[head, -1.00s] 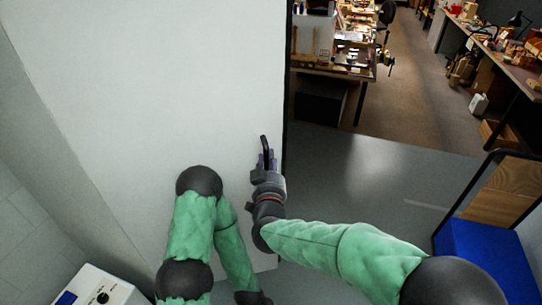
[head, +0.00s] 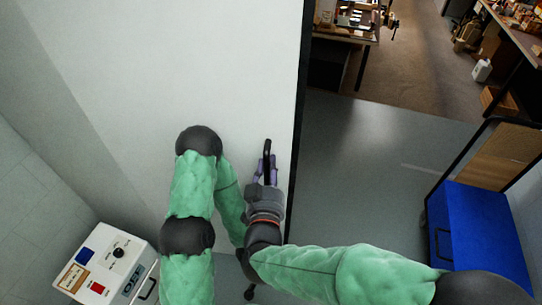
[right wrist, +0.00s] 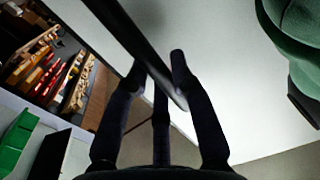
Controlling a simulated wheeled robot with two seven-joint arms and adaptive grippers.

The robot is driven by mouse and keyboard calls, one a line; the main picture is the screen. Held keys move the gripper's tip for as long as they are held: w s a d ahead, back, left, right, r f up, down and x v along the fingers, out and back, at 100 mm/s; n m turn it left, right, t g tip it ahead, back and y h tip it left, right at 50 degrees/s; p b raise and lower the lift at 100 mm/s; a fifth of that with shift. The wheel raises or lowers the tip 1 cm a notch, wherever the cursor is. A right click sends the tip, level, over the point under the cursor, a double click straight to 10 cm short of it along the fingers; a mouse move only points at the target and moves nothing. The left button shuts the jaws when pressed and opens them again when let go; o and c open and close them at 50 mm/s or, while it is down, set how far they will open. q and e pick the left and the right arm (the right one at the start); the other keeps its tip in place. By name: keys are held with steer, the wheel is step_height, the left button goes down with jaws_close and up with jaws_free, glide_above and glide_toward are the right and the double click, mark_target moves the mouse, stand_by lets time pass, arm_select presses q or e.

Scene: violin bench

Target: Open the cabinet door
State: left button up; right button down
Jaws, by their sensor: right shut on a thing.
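The cabinet door (head: 240,70) is a tall white panel filling the left and middle of the head view. Its dark right edge borders an opening onto a room. A black bar handle (head: 267,148) stands on the door near that edge. My right gripper (head: 266,168) is at the handle and shut on it. In the right wrist view, the dark handle (right wrist: 140,45) runs between the fingers of the right gripper (right wrist: 160,75), with the white door behind. My left arm is folded in front of the door; only a dark end of the left gripper (head: 249,292) shows low down, its fingers unclear.
A white control box (head: 115,245) with a knob and coloured labels stands at lower left. A blue cabinet (head: 475,235) stands at right. Workbenches (head: 345,35) with tools are at the back. The grey floor (head: 365,150) right of the door is clear.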

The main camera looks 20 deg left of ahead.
steer(key=shift+s, duration=0.15)
steer(key=c, duration=1.1)
jaws_free()
steer(key=shift+a, duration=0.1)
steer(key=shift+o, duration=0.2)
steer(key=v, duration=1.2)
steer(key=shift+f, duration=0.15)
